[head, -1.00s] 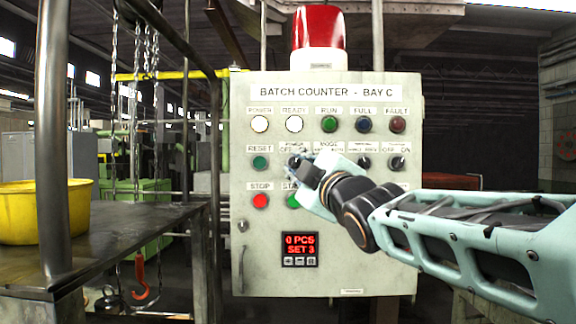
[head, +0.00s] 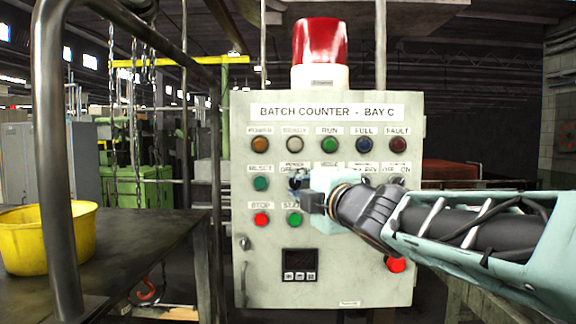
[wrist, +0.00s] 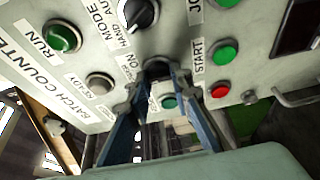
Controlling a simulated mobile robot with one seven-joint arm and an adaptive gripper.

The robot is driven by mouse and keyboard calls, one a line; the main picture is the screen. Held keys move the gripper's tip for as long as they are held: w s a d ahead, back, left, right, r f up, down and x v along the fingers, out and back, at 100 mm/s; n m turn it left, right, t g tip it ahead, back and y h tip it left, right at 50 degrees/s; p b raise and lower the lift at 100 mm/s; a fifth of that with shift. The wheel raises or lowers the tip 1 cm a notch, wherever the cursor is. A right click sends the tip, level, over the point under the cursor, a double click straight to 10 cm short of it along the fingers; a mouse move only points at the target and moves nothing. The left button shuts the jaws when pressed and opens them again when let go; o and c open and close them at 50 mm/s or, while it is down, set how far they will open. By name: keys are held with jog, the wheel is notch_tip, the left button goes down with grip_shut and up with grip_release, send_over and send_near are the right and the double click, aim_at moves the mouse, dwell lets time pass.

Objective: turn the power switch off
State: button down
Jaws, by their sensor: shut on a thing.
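The power switch is a small dark knob in the second row of a pale control panel (head: 330,285) headed "BATCH COUNTER - BAY C". My gripper (head: 297,183) covers most of it in the head view. In the wrist view the dark switch knob (wrist: 158,66) sits between the two blue fingertips of my gripper (wrist: 157,78), which are shut on it. Its "ON" label shows beside it; the exact knob angle is hidden. The power lamp (head: 260,145) is dull amber and the ready lamp (head: 294,145) is grey; both look unlit. The counter display (head: 300,262) is dark.
The mode switch (wrist: 142,12) is close beside my fingers. Red stop (head: 261,219) and green start (head: 294,219) buttons lie just below. A red button (head: 396,265) sits at the panel's lower right. A table with a yellow tub (head: 48,240) stands left, behind a metal post.

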jog(key=shift+r+n+g+h+p, duration=0.15)
jog(key=shift+n+g+h+p, duration=0.25)
jog(key=shift+n+p, duration=0.75)
jog(key=shift+r+n+g+h+p, duration=0.15)
jog(key=shift+n+g+p, duration=0.35)
jog(key=shift+n+p, duration=0.65)
jog(key=shift+f+h+p, duration=0.15)
jog(key=shift+h+p, duration=0.1)
jog(key=shift+p, duration=0.05)
jog(key=c, duration=1.7)
grip_release()
jog(key=shift+c, duration=0.2)
jog(key=shift+s, duration=0.1)
jog(key=v, duration=1.1)
jog(key=shift+s+d, duration=0.2)
jog(key=shift+s, duration=0.15)
jog(key=shift+r, duration=0.25)
